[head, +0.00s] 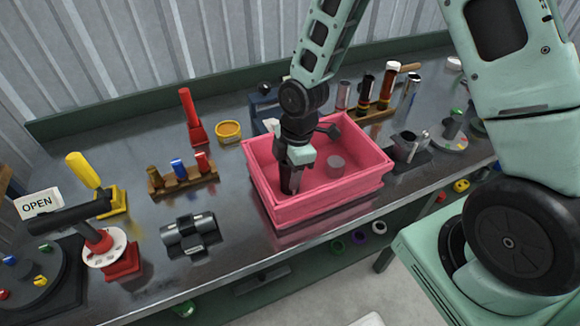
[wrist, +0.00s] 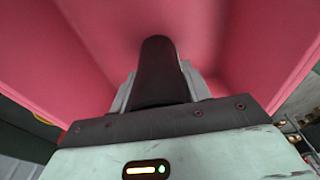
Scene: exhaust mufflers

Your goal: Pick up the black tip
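The black tip (head: 288,182) is a dark cylinder inside the pink bin (head: 322,205), near the bin's left front wall. My gripper (head: 295,172) reaches down into the bin over it. In the wrist view the black tip (wrist: 156,72) stands out between the two grey fingers (wrist: 158,95), which lie close against its sides with no clear gap. The gripper looks shut on it. Whether the tip's lower end touches the bin floor cannot be told.
A grey cylinder (head: 336,166) is in the bin to the right of my gripper. Pink walls rise close around the gripper. A wooden rack (head: 181,180) and a dark clamp fixture (head: 190,236) stand to the left, a dark fixture (head: 406,150) to the right.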

